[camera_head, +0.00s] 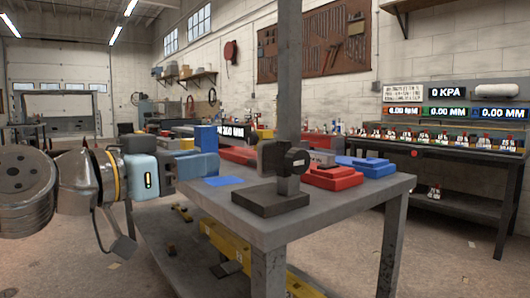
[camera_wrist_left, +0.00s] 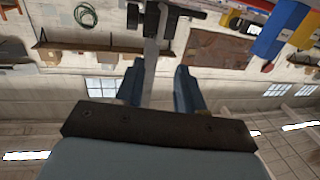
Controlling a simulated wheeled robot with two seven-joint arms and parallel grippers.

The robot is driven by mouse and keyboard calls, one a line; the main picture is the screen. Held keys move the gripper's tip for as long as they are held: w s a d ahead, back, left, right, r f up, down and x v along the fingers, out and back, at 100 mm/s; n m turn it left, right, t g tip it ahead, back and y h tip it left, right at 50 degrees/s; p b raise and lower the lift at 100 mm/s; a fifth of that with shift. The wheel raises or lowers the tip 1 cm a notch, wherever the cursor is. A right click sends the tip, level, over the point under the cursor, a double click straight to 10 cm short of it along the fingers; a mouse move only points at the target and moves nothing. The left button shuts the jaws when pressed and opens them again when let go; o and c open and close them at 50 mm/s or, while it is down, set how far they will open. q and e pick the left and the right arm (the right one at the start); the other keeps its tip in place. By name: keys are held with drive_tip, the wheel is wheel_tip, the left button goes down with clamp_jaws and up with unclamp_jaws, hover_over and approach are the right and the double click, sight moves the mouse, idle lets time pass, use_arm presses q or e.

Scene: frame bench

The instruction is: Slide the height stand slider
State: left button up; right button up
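The height stand has a dark square base (camera_head: 270,200) on the grey bench and a tall grey post (camera_head: 288,70). A dark slider (camera_head: 272,158) with a round knob sits low on the post, just above the base. My left gripper (camera_head: 212,152) comes in from the left with its blue fingers pointing at the slider, apart from it. In the left wrist view, the two fingers of my left gripper (camera_wrist_left: 160,84) are spread with an empty gap. The grey post (camera_wrist_left: 152,50) and the dark slider (camera_wrist_left: 165,12) show beyond the fingertips. My right gripper is out of view.
Red blocks (camera_head: 332,176) and a blue block (camera_head: 365,166) lie right of the stand on the bench (camera_head: 330,205). A flat blue piece (camera_head: 222,181) lies left of it. A small MM display (camera_head: 231,132) stands behind. A second bench with displays stands at the right.

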use_arm(q)
drive_tip(key=p+x, duration=0.2)
drive_tip(key=x, duration=1.1)
clamp_jaws()
